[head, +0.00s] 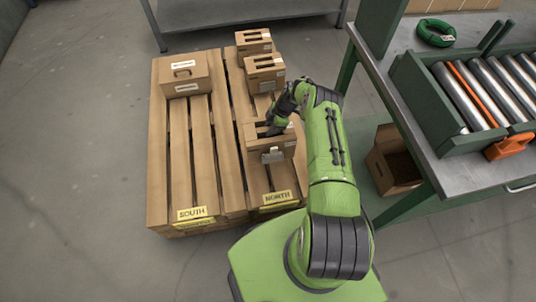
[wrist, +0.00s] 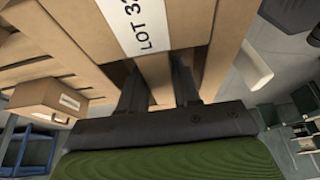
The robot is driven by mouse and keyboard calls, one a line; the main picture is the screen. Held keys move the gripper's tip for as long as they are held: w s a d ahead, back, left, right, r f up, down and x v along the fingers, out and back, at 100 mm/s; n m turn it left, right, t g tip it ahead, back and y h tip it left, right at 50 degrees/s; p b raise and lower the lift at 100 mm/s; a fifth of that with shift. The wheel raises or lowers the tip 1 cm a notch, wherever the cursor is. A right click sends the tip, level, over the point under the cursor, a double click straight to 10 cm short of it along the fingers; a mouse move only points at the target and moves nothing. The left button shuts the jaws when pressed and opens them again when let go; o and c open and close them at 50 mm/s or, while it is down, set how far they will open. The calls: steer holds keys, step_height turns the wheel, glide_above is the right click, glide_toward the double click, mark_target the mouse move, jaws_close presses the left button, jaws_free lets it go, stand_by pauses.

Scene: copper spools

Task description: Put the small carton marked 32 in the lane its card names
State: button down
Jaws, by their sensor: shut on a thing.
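My gripper (head: 274,128) is shut on a small brown carton (head: 258,153), at the carton's top in the head view. In the wrist view both dark fingers (wrist: 160,82) reach to the carton, whose white label (wrist: 145,28) reads LOT 32, cut off at the frame edge. The carton is over the near half of the NORTH lane; I cannot tell whether it touches the slats. The pallet has a yellow SOUTH sign (head: 192,213) at the front left and a yellow NORTH sign (head: 277,198) at the front right.
A carton (head: 186,88) sits at the back of the SOUTH lane, with bare slats before it. Two cartons (head: 254,42) (head: 265,71) stand at the back of the NORTH lane. A workbench (head: 404,120) with rollers stands right; an open box (head: 392,165) is under it.

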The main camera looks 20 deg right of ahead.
step_height(320, 180, down, 10)
steer(key=b, duration=0.4)
steer(key=shift+r, duration=0.35)
steer(key=c, duration=0.8)
jaws_free()
